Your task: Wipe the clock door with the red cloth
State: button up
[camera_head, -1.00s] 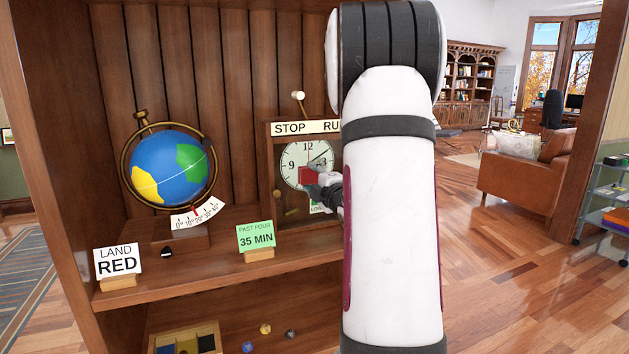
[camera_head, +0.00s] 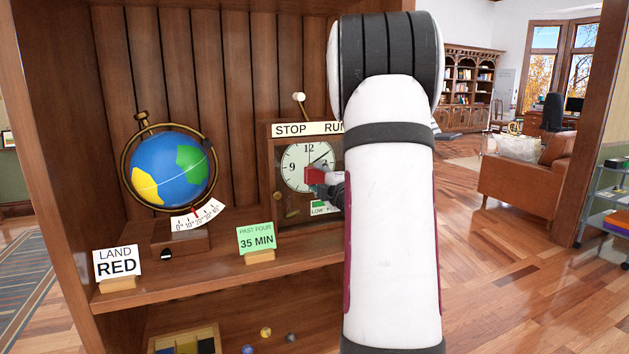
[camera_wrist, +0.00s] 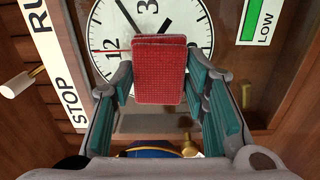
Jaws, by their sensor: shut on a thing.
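The red cloth (camera_wrist: 159,75) is a small, thick rectangular pad with a woven face. My gripper (camera_wrist: 160,92) is shut on it, with a finger on each side of the pad. The clock (camera_head: 305,167) has a white dial and a wooden case on the shelf. In the wrist view the pad covers part of the dial (camera_wrist: 105,28). In the head view my gripper (camera_head: 325,180) holds the cloth (camera_head: 315,175) at the lower right of the dial. I cannot tell whether the cloth touches the clock door. My arm hides the clock's right side.
A STOP/RUN sign (camera_head: 300,129) and lever (camera_head: 298,98) top the clock. A globe (camera_head: 168,169) stands to its left. The RED card (camera_head: 117,263) and 35 MIN card (camera_head: 256,238) stand along the shelf's front edge. Balls and a divided box (camera_head: 185,343) lie below.

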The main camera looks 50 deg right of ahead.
jog(key=s+d, duration=0.1)
jog(key=d, duration=0.2)
jog(key=s+d+b, duration=0.1)
jog(key=shift+s+d, duration=0.25)
jog(key=shift+s, duration=0.05)
dwell(0.4)
jog(key=shift+w+a+b, duration=0.6)
jog(key=shift+a+b, duration=0.2)
jog(key=shift+a, duration=0.15)
jog(key=shift+w+a+b, duration=0.55)
jog(key=shift+a+b, duration=0.25)
jog(key=shift+a, duration=0.2)
jog(key=shift+w+a+b, duration=0.6)
jog(key=shift+a+b, duration=0.2)
jog(key=shift+a, duration=0.15)
jog(key=shift+w+a, duration=0.1)
jog(key=shift+a, duration=0.05)
jog(key=shift+r, duration=0.25)
jog(key=s+d, duration=0.3)
jog(key=d, duration=0.3)
jog(key=shift+s+b, duration=0.3)
